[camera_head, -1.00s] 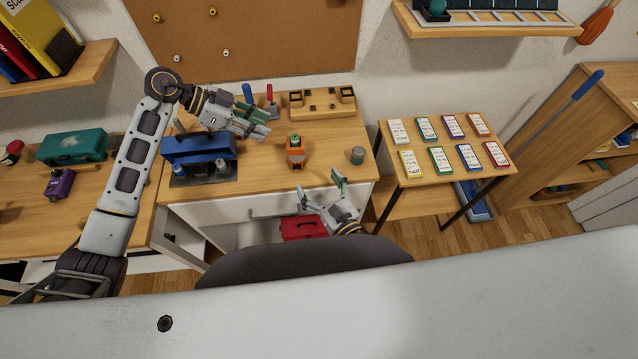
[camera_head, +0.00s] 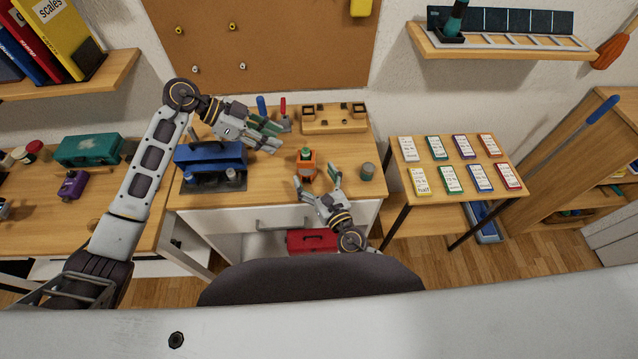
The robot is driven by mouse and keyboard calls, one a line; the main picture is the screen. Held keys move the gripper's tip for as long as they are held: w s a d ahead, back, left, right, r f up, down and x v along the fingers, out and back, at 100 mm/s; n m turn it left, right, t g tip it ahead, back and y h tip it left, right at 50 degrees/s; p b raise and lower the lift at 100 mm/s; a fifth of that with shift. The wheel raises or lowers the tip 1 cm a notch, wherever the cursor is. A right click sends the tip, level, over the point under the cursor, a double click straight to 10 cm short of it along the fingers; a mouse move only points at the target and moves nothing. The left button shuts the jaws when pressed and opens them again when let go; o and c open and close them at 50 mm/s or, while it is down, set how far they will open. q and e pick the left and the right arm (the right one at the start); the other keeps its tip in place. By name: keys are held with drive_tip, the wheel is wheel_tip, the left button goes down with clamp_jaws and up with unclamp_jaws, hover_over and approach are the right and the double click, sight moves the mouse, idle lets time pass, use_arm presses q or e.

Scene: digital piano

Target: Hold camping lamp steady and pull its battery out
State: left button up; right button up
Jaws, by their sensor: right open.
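An orange object with a dark green top (camera_head: 306,166), which looks like the camping lamp, stands upright on the wooden workbench (camera_head: 345,150). I cannot make out a separate battery on it. My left gripper (camera_head: 277,138) is above the bench, up and left of the lamp, with its green fingers apart and nothing between them. My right gripper (camera_head: 317,177) is open at the bench's front edge, just in front of the lamp. Its fingers spread toward the lamp, one to each side; I cannot tell whether they touch it.
A blue toolbox-like item (camera_head: 210,155) stands left of the lamp. A small grey-green cylinder (camera_head: 367,172) stands to its right. A wooden block fixture (camera_head: 334,118) is at the back. A side table (camera_head: 440,205) with several coloured cards is at the right.

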sight(310, 169)
drive_tip(key=shift+x, duration=2.95)
drive_tip(key=c, duration=1.2)
